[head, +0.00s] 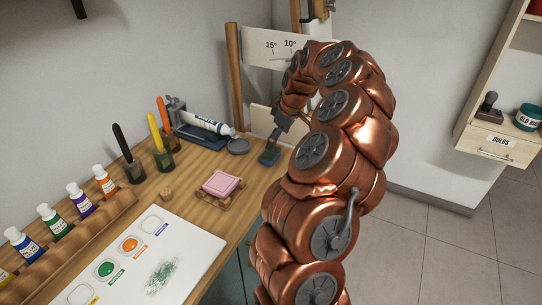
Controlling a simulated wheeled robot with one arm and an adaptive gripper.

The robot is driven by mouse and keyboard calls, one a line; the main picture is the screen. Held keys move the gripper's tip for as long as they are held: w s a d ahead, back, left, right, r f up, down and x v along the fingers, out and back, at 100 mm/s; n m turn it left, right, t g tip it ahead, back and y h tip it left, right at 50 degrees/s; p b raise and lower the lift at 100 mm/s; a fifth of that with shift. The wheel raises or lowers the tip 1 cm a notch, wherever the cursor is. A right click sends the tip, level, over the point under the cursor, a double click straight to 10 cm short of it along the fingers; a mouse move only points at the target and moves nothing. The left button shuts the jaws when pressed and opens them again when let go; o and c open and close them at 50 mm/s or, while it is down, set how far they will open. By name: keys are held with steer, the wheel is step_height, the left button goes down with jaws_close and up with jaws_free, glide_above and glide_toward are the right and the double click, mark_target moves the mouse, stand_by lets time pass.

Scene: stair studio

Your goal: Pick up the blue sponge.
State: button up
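A small dark blue-green block (269,156), which looks like the blue sponge, is at the right edge of the wooden table, beside my arm. My gripper (274,142) points down at it from above, with its fingertips at or very near the block's top. The view is too small to tell whether the fingers are open or shut, or whether the block rests on the table or is held. My copper arm arches up and over on the right and hides what lies behind it.
A pink sponge (221,183) lies on a small wooden rack (228,200). Left of the block are a round grey lid (238,146), a white paint tube (204,123) and jars with coloured tools (162,155). Paint bottles (80,196) line the left. A white palette sheet (190,244) lies in front.

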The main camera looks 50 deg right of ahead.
mark_target(272, 153)
steer(key=shift+p+x, duration=1.3)
steer(key=shift+x, duration=2.05)
steer(key=shift+a, duration=0.15)
steer(key=c, duration=0.6)
